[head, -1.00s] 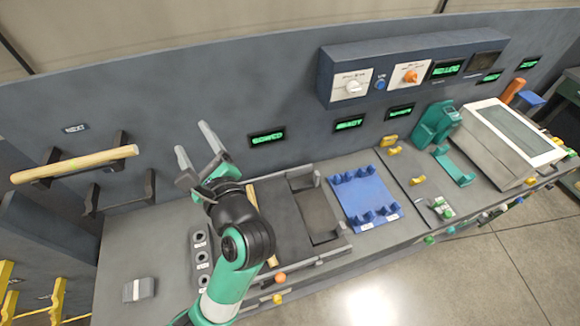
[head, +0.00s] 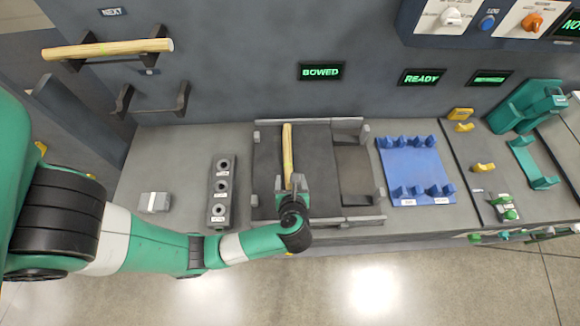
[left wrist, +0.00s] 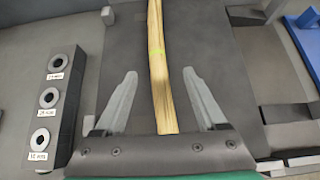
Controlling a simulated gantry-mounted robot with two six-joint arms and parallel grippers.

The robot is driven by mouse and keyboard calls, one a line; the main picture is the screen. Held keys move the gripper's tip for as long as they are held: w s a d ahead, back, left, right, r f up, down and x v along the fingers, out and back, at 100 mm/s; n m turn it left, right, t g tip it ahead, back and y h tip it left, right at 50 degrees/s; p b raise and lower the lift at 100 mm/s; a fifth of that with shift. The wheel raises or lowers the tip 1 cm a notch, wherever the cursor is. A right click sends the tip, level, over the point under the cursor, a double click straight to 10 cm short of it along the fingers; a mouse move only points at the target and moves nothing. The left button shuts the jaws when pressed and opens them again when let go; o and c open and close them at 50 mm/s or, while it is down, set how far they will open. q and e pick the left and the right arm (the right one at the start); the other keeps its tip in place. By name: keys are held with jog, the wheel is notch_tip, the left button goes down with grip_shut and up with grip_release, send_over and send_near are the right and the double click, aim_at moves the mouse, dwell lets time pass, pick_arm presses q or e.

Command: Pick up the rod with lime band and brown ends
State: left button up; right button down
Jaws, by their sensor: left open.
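A pale wooden rod (head: 288,150) lies lengthwise in the dark tray (head: 266,160). In the left wrist view the rod (left wrist: 158,85) shows a thin lime band near its middle and looks slightly curved; its far end is cut off there. I cannot clearly make out brown ends. My left gripper (head: 291,183) is over the rod's near part. In the left wrist view its open fingers (left wrist: 160,74) stand on either side of the rod, apart from it. My right gripper is not in view.
Another wooden rod (head: 108,48) rests on the upper wall brackets, with empty brackets (head: 152,100) below. A grey block with holes (head: 221,190) stands left of the tray, and a blue cradle (head: 415,172) right of it. A wall display (head: 321,71) reads BOWED.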

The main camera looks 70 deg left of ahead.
aim_at(288, 168)
pick_arm(q)
jog(key=x, duration=0.3)
jog(key=shift+w+a+f, duration=0.1)
jog(key=shift+a+f, duration=0.05)
jog(key=shift+a, duration=0.05)
jog(key=x, duration=0.2)
jog(key=b+x, duration=0.1)
jog(key=x, duration=0.2)
jog(key=shift+s+a, duration=0.2)
grip_shut()
